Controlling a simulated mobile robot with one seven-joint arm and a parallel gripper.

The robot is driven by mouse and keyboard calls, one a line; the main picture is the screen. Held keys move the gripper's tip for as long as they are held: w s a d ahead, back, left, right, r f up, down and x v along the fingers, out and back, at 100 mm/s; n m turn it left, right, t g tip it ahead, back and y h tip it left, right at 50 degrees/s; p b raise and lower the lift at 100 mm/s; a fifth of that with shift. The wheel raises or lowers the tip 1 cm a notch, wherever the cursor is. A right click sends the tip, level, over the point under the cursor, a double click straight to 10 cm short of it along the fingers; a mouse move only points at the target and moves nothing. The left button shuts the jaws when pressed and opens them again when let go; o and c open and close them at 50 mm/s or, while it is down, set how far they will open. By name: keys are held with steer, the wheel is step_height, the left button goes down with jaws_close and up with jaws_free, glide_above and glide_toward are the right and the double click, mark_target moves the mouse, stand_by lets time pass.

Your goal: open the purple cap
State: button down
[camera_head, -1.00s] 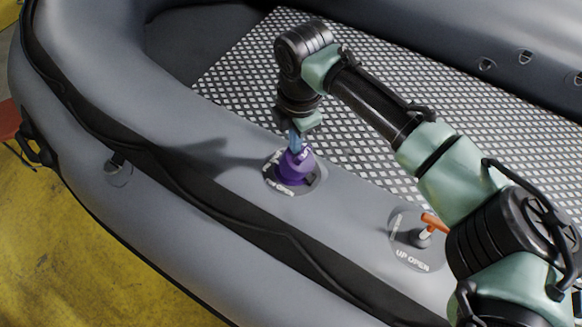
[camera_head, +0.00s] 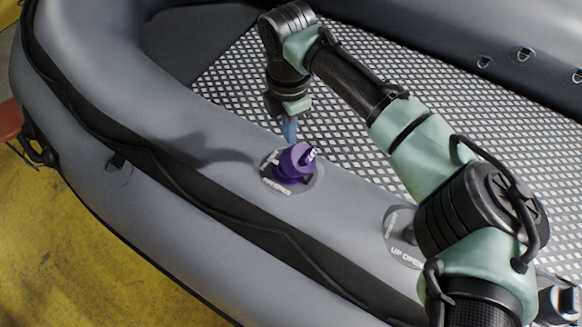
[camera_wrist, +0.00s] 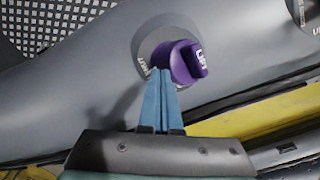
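The purple cap (camera_head: 292,165) sits on a round grey valve patch on top of the boat's grey tube. Its raised part, with white lettering, leans to the right in the head view. In the wrist view the purple cap (camera_wrist: 181,63) is just beyond the fingertips, lettering on its right side. My gripper (camera_head: 290,138) points down just behind the cap. In the wrist view the blue fingers of my gripper (camera_wrist: 159,74) are together, with nothing seen between them. Their tips overlap the cap's left edge in that view; I cannot tell whether they touch it.
A second valve patch (camera_head: 400,248) marked "UP OPEN" lies to the right, partly hidden by my arm. The boat's patterned floor (camera_head: 350,140) lies behind the tube. A black strip (camera_head: 220,210) runs along the tube, with yellow ground outside.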

steer(key=shift+w+a+r+p, duration=0.3)
steer(key=shift+w+a+r, duration=0.6)
steer(key=shift+a+r, duration=0.25)
